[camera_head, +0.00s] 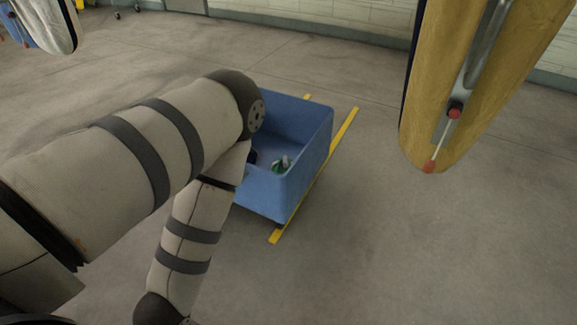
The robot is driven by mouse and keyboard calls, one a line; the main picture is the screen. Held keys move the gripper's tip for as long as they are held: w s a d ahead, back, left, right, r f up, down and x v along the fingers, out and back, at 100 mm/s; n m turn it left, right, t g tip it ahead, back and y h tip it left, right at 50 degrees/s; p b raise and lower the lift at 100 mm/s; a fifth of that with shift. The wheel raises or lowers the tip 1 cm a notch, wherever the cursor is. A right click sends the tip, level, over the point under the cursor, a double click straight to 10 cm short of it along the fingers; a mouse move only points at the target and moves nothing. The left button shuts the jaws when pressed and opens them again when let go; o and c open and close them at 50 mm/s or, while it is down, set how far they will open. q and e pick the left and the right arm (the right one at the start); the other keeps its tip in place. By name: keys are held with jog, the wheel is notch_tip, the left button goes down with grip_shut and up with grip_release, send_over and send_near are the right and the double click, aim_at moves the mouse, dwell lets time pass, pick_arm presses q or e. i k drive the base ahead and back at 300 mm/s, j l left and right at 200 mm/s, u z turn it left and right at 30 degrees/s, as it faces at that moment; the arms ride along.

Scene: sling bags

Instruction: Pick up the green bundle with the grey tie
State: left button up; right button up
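A small green bundle (280,166) with a whitish-grey part on top lies inside the blue bin (305,165), on its floor near the right wall. It is small in the picture, so I cannot make out the tie clearly. My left arm comes in from the left, bends over the bin's left side and runs down to the bottom edge. It hides the left part of the bin. Neither my left nor my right gripper is in view.
A dark object (252,157) shows in the bin, partly behind my arm. Yellow floor lines run along the bin's right side. A large yellow panel-like object (480,70) fills the upper right. A wall stands behind; the floor at right is clear.

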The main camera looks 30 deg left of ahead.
aim_at(279, 167)
jog(key=i+j, duration=0.15)
jog(key=j, duration=0.2)
jog(key=i+j, duration=0.15)
jog(key=j, duration=0.2)
jog(key=i+j, duration=0.1)
jog(key=j, duration=0.25)
jog(key=i+j, duration=0.15)
jog(key=j, duration=0.2)
jog(key=i+j, duration=0.15)
jog(key=j, duration=0.25)
jog(key=i+j, duration=0.15)
jog(key=j, duration=0.2)
jog(key=i+j, duration=0.15)
jog(key=j, duration=0.15)
jog(key=i+j, duration=0.35)
jog(key=j, duration=0.25)
jog(key=l, duration=0.25)
jog(key=i+l, duration=0.15)
jog(key=l, duration=0.1)
